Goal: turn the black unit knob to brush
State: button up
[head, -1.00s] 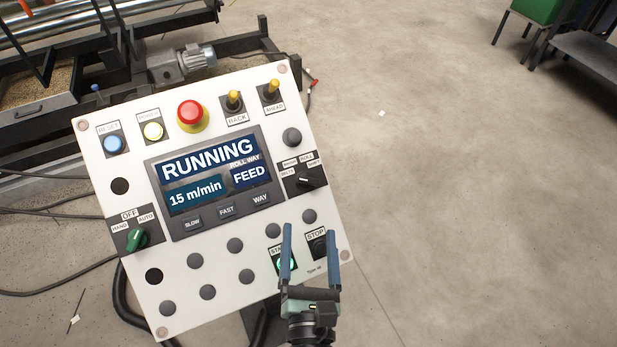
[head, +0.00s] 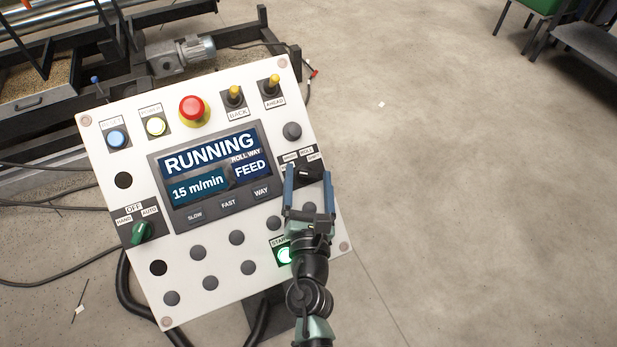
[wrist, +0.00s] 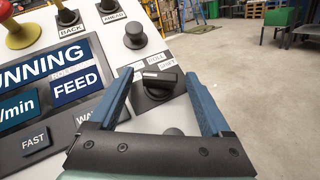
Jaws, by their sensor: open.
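The black unit knob (head: 308,173) sits at the right side of the white control panel (head: 225,285), on a dark plate with small labels around it. In the wrist view the knob (wrist: 158,86) stands between my two blue fingers, its grip bar lying roughly crosswise. The label words are too small or partly hidden to read surely; one at the upper right seems to say ROLL. My gripper (head: 308,172) is open, its fingertips on either side of the knob. I cannot tell whether a finger touches it.
The screen (head: 210,165) reads RUNNING, 15 m/min and FEED. A round black button (wrist: 136,36) stands just above the knob.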

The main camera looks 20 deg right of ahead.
grip_shut()
jog(key=shift+r, duration=0.1)
jog(key=shift+p, duration=0.5)
jog(key=shift+a+r+m+g+h+p, duration=0.15)
jog(key=shift+r+m+g+h+p, duration=0.25)
jog(key=shift+m+p, duration=0.5)
jog(key=m+g+h+p, duration=0.1)
jog(key=p, duration=0.1)
jog(key=shift+w+p, duration=0.1)
jog(key=shift+p, duration=0.3)
jog(key=m+g+h+p, duration=0.1)
jog(key=m+g+p, duration=0.1)
jog(key=m, duration=0.1)
jog(key=shift+a+f+h, duration=0.1)
jog(key=shift+a+h, duration=0.05)
jog(key=shift+h, duration=0.25)
jog(key=shift+w+f+m+g+h+p, duration=0.15)
jog(key=shift+m+g+h+p, duration=0.35)
jog(key=shift+m+g+p, duration=0.8)
jog(key=shift+m+g+b, duration=0.3)
jog(key=shift+m, duration=0.3)
